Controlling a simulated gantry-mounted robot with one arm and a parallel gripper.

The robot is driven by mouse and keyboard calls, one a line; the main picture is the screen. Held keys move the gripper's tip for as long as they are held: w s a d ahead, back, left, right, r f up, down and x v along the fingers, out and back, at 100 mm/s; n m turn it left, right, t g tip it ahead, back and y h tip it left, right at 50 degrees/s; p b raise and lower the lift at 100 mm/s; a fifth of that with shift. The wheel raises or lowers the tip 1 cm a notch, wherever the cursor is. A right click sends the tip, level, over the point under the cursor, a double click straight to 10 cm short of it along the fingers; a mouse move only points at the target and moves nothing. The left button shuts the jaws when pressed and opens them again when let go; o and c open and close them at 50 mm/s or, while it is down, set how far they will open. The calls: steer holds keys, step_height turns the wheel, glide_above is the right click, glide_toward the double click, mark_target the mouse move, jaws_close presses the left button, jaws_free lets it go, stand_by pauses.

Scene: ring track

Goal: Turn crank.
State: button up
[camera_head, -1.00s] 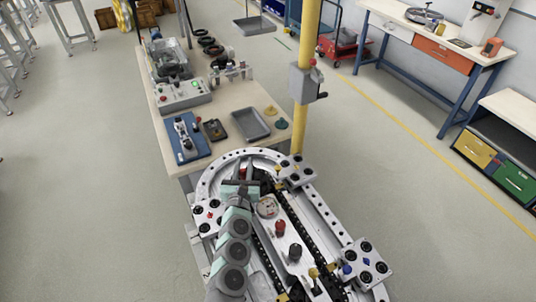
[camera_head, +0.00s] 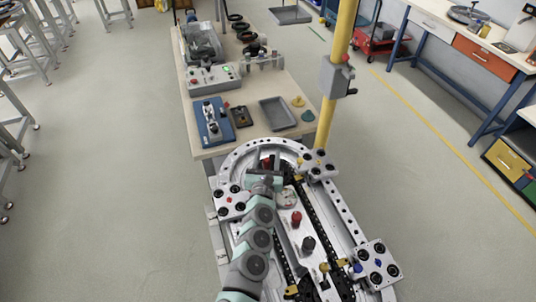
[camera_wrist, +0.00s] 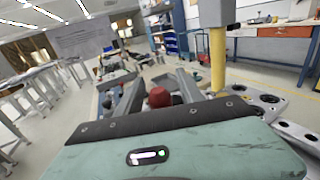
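My gripper (camera_head: 270,162) is over the upper left part of the metal ring track (camera_head: 345,232). In the wrist view its two fingers (camera_wrist: 158,82) are spread apart, with a red knob (camera_wrist: 159,97) showing in the gap. I cannot tell whether a finger touches it. The only crank-like handle I can make out is small and dark (camera_head: 351,92), on the side of a grey box (camera_head: 336,78) on the yellow post. The box stands beyond the track, apart from my gripper. My wrist hides part of the track.
A bench (camera_head: 255,90) with a control box (camera_head: 213,76), a blue fixture (camera_head: 213,121) and a grey tray (camera_head: 277,113) stands just beyond the track. The yellow post (camera_head: 326,120) rises at the track's far right. Open floor (camera_head: 110,190) lies to the left.

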steer(key=shift+s+r+p, duration=0.1)
steer(key=shift+s+p, duration=0.25)
steer(key=shift+s, duration=0.05)
steer(key=s+p, duration=0.3)
steer(key=s, duration=0.7)
steer(key=shift+a, duration=0.3)
